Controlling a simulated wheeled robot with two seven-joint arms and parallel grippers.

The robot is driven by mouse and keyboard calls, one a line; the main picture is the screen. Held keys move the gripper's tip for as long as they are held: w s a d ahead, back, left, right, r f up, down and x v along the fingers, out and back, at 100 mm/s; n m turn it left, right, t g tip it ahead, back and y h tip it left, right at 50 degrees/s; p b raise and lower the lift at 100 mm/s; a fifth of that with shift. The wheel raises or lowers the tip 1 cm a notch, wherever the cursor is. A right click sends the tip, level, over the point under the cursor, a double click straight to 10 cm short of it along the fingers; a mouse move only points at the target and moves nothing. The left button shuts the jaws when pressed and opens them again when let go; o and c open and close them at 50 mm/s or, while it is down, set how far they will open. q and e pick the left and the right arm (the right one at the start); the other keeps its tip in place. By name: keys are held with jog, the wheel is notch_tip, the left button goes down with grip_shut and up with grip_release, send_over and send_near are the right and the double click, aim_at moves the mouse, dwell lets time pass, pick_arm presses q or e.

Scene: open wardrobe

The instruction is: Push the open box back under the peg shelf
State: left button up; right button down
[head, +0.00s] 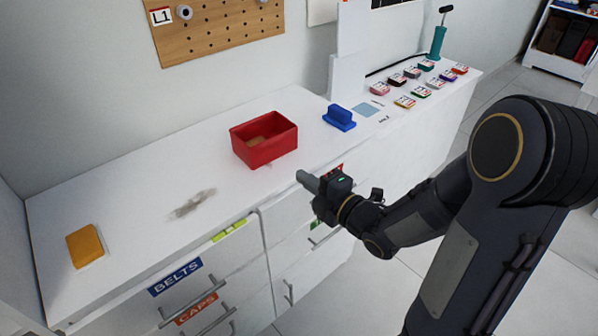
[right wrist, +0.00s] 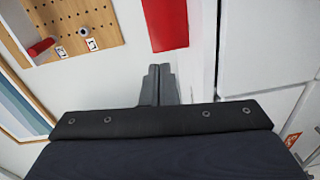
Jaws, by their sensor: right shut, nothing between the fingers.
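The open red box (head: 265,146) stands upright on the white counter, and a brown item shows inside it. Its red side also shows at the top of the right wrist view (right wrist: 165,25). The wooden peg board (head: 222,32) is on the wall behind and left of the box; it shows at the upper left of the right wrist view (right wrist: 75,22). My right gripper (head: 302,177) is shut and empty, at the counter's front edge, in front and to the right of the box, apart from it. Its fingers (right wrist: 159,82) point toward the box. My left gripper is not in view.
A blue holder (head: 339,117) stands right of the box, with several small labelled boxes (head: 411,72) farther right. A yellow block (head: 85,245) lies at the left end. A grey smudge (head: 194,203) marks the counter. The counter behind the box is clear. Drawers (head: 180,295) are below.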

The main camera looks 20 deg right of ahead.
jog(key=n, duration=0.2)
jog(key=y, duration=0.1)
send_near(266, 146)
jog(key=a, duration=0.2)
jog(key=w+a, duration=0.1)
jog(key=shift+w+a+f+p, duration=0.1)
jog(key=shift+w+a+p, duration=0.05)
jog(key=shift+a+p, duration=0.25)
jog(key=w, duration=0.3)
jog(key=shift+w+d, duration=0.3)
jog(key=shift+d, duration=0.1)
jog(key=shift+w+d, duration=0.2)
jog(key=shift+w, duration=0.3)
